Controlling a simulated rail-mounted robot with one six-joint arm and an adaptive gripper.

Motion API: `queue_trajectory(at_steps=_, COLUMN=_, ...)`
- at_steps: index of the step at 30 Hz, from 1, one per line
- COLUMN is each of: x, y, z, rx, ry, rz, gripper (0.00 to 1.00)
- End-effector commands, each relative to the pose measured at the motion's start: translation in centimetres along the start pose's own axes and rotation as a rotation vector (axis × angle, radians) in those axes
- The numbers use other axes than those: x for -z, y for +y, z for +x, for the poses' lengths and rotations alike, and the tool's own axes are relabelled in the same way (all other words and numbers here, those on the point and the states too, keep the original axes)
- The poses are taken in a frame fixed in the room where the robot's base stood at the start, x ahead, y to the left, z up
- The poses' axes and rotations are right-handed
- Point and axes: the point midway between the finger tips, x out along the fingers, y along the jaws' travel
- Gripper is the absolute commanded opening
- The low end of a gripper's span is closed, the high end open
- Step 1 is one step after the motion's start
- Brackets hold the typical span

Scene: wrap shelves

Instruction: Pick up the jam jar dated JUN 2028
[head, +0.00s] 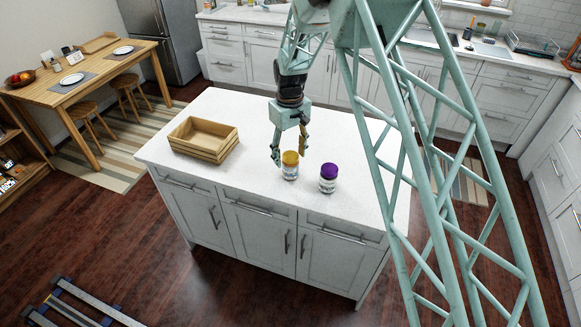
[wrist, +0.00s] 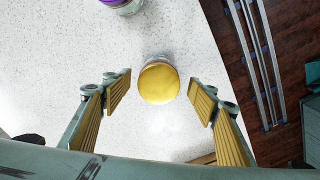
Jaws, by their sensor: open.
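Two jars stand upright on the white island top. One has a yellow lid (head: 290,159) and a pale label; its print is too small to read. The other has a purple lid (head: 328,171) and stands to its right, apart from it. My gripper (head: 290,160) is open, with its fingers around the yellow-lidded jar. In the wrist view the yellow lid (wrist: 159,82) lies between the spread fingertips (wrist: 160,98), not visibly touching either. The purple-lidded jar (wrist: 122,5) is cut off at the top edge of the wrist view. No date shows in either view.
A wooden crate (head: 204,139) stands on the island's left part. The white island top (head: 260,205) is otherwise clear, and its front edge is close to the jars. My own lattice arm hides part of the island's right side.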

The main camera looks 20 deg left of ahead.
Motion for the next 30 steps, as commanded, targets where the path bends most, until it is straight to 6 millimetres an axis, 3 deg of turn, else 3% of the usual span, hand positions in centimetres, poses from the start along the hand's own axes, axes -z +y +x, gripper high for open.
queue_trajectory(at_steps=18, x=-0.1, y=0.2, z=4.5, rx=0.0, ry=-0.001, rz=0.0, gripper=0.54)
queue_trajectory(at_steps=30, x=-0.1, y=0.2, z=5.1, rx=0.0, ry=0.0, rz=0.0, gripper=0.54)
